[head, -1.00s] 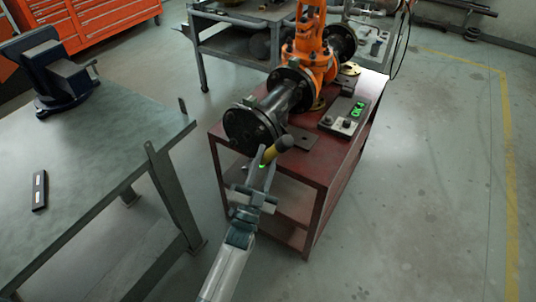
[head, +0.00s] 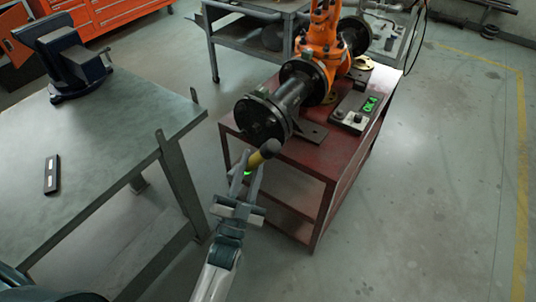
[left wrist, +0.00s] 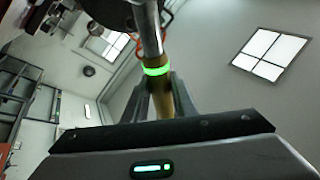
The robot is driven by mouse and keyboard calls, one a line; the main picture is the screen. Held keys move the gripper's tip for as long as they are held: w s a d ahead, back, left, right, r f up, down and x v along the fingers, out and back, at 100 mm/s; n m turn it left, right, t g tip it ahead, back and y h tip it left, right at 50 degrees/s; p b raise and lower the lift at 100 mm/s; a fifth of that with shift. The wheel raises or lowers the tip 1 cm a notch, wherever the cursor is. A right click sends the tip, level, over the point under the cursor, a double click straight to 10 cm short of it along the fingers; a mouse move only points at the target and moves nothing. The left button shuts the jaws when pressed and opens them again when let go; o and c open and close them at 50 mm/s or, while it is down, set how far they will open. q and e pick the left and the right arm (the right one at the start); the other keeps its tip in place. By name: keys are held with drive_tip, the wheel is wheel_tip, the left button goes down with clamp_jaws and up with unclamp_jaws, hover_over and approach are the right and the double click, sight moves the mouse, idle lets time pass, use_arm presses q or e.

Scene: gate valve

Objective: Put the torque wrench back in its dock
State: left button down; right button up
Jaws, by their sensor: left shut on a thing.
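In the left wrist view the wrench's metal shaft (left wrist: 150,30) runs up from the green ring, with the yellowish handle (left wrist: 162,98) between the fingers. Most of the wrench is hidden behind the gripper in the head view. I cannot make out the dock for certain. My right gripper is not in view.
The red cart (head: 318,178) carries the orange valve (head: 322,45), its black pipe flange (head: 262,118) and a control box with green lights (head: 357,112). The grey bench (head: 110,135) at left holds a blue vise (head: 75,65) and a small black bar (head: 52,174). Floor at right is clear.

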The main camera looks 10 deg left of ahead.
use_arm(q)
drive_tip(key=s+a+r+y, duration=0.1)
drive_tip(key=s+a+r, duration=0.2)
drive_tip(key=s+r, duration=0.2)
drive_tip(key=s, duration=0.3)
drive_tip(key=shift+s+a+r+n+y, duration=0.25)
drive_tip(key=shift+s+n+y, duration=0.05)
drive_tip(key=shift+s, duration=0.05)
drive_tip(key=shift+d, duration=0.15)
